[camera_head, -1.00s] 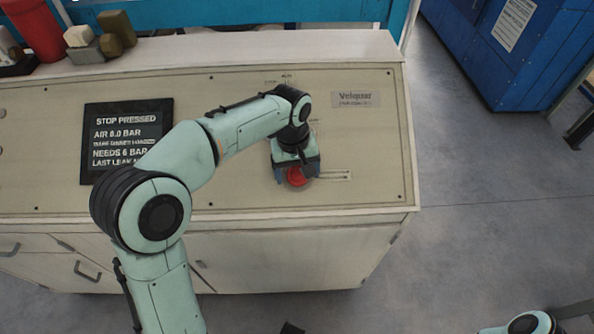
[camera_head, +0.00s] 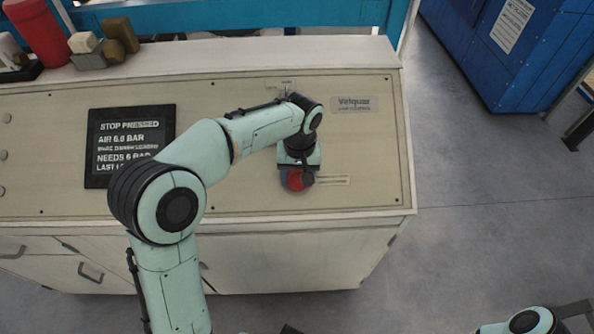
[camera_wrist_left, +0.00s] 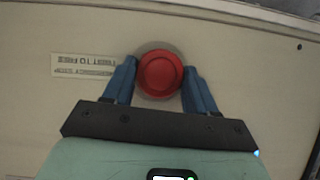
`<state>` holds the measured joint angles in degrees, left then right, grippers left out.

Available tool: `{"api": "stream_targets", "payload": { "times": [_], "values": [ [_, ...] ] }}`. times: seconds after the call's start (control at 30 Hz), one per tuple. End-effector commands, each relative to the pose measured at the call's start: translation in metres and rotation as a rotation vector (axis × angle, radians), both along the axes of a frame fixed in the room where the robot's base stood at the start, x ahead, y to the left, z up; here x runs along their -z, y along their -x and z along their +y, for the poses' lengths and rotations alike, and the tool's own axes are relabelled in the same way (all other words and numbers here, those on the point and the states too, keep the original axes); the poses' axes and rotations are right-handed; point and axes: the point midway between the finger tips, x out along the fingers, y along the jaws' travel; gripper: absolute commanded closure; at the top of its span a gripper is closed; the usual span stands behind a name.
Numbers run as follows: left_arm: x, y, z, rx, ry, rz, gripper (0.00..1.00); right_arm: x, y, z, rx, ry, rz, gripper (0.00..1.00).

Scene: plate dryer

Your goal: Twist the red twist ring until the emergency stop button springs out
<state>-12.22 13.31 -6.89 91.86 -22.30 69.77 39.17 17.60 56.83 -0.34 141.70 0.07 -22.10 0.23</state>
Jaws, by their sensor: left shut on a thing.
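The red twist ring of the emergency stop button (camera_head: 296,180) is on the slanted beige panel, right of its middle. In the left wrist view the round red head (camera_wrist_left: 159,74) sits between the two blue fingers of my left gripper (camera_wrist_left: 160,82). The fingers are shut on its left and right sides. In the head view my left gripper (camera_head: 298,172) comes down over the button from above and hides part of it. A label strip (camera_wrist_left: 84,66) is beside the button. My right gripper is not in view; part of my right arm shows at the lower right.
A dark display (camera_head: 130,142) on the panel reads "STOP PRESSED" and "AIR 6.0 BAR". A Velquor nameplate (camera_head: 354,104) is above right of the button. A red cylinder (camera_head: 42,32) and small blocks stand on the back ledge. A blue cabinet (camera_head: 500,50) stands at the right.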

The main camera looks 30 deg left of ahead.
Motion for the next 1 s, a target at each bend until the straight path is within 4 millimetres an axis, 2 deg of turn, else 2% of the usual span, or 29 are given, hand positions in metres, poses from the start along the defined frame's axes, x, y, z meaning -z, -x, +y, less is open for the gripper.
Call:
{"api": "stream_targets", "payload": {
  "times": [0.1, 0.4, 0.7, 1.0],
  "values": [
    [-0.003, -0.001, -0.002, 0.082, -0.040, 0.027, 0.74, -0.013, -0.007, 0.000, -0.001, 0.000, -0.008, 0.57],
    [-0.002, -0.001, -0.003, 0.268, -0.134, 0.083, 0.74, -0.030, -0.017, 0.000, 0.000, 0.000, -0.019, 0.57],
    [0.000, -0.001, -0.004, 0.376, -0.187, 0.115, 0.74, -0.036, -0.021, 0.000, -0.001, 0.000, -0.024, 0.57],
    [0.001, -0.001, -0.004, 0.401, -0.200, 0.122, 0.74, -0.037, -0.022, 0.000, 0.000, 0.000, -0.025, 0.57]
  ]
}}
